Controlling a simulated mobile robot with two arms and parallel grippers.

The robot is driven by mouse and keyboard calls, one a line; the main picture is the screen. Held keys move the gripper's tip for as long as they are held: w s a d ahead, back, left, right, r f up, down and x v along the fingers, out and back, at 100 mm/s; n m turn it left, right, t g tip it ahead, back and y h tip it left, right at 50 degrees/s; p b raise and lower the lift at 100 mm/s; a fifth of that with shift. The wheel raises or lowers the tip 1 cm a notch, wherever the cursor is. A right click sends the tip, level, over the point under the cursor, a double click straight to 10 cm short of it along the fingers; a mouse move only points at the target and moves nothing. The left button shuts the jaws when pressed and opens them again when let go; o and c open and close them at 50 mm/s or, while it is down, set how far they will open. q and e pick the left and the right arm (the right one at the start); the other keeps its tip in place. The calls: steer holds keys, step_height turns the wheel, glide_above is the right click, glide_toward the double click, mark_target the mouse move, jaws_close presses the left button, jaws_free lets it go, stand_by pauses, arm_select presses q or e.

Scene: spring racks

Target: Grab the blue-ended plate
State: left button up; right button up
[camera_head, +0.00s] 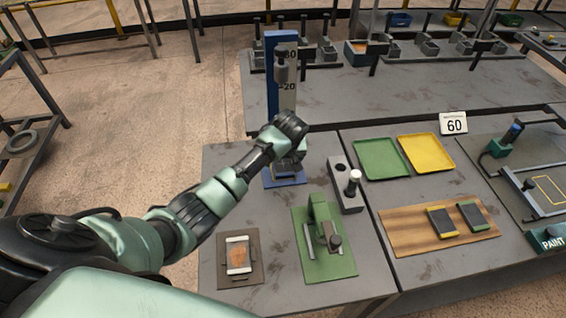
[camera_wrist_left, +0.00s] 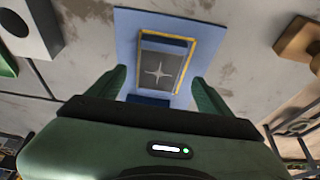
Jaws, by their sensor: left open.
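My left gripper (camera_head: 292,166) is low in front of the tall blue gauge stand (camera_head: 271,85). In the left wrist view the open fingers (camera_wrist_left: 157,92) point at the blue base (camera_wrist_left: 127,38). A grey plate (camera_wrist_left: 160,72) with a star mark lies there between the fingers, apart from both. Blue shows at its near end and yellow along its edge. In the head view the gripper hides this plate. Two other dark plates lie on the wooden board: a yellow-ended plate (camera_head: 441,222) and a green-ended plate (camera_head: 473,216). My right gripper is out of view.
A grey block (camera_head: 346,193) with a white-topped pin stands right of the gauge. A green fixture (camera_head: 325,240) and a framed brown pad (camera_head: 238,257) are in front. A green tray (camera_head: 381,159) and a yellow tray (camera_head: 426,153) lie farther right.

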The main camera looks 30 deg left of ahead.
mark_target(283, 165)
arm_select(q)
steer(key=shift+x, duration=1.4)
steer(key=shift+d, duration=0.1)
steer(key=shift+c, duration=0.3)
jaws_close()
steer(key=shift+w+r, duration=0.15)
